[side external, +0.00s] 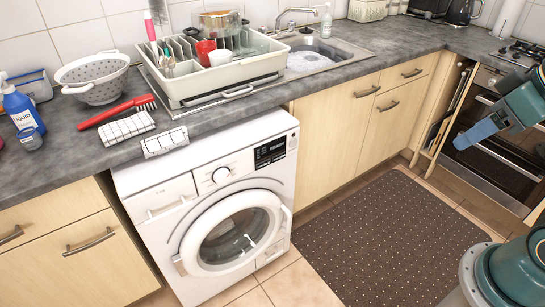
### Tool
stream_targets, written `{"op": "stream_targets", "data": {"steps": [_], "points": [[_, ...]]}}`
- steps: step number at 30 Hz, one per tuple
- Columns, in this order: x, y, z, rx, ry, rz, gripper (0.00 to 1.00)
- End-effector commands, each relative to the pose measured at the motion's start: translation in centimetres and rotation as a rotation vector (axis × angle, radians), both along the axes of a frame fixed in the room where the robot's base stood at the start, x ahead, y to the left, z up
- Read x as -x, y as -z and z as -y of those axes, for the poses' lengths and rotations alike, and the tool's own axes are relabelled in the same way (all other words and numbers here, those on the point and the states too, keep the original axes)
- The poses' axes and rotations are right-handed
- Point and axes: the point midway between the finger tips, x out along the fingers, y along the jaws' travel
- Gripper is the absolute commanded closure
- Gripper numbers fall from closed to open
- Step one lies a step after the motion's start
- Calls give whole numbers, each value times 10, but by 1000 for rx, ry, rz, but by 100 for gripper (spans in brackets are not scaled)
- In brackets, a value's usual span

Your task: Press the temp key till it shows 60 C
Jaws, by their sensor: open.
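A white washing machine (215,205) stands under the grey counter. Its round glass door (235,237) is at the front. A black control panel (270,151) with a small display and keys sits at the upper right of its front, beside a white round dial (221,174). The display's reading and the key labels are too small to tell. My gripper (470,137) is at the far right, well apart from the panel, with blue fingers pointing left and down. It holds nothing that I can see. The gap between the fingers does not show clearly from this side.
The counter (85,150) carries a white colander (93,78), a red brush (117,111), a blue bottle (20,108) and a dish rack (225,84) beside the sink (310,62). A dark dotted mat (385,235) lies on the floor. Space between my gripper and the panel looks clear.

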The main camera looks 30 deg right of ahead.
Motion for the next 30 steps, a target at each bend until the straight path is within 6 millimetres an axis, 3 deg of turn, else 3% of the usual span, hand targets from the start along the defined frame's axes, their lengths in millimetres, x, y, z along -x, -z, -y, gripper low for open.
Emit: {"op": "stream_targets", "data": {"steps": [1,8,30], "points": [[0,0,0,0,0,0,55],[0,0,0,0,-1,0,100],[0,0,0,0,-1,1,100]]}}
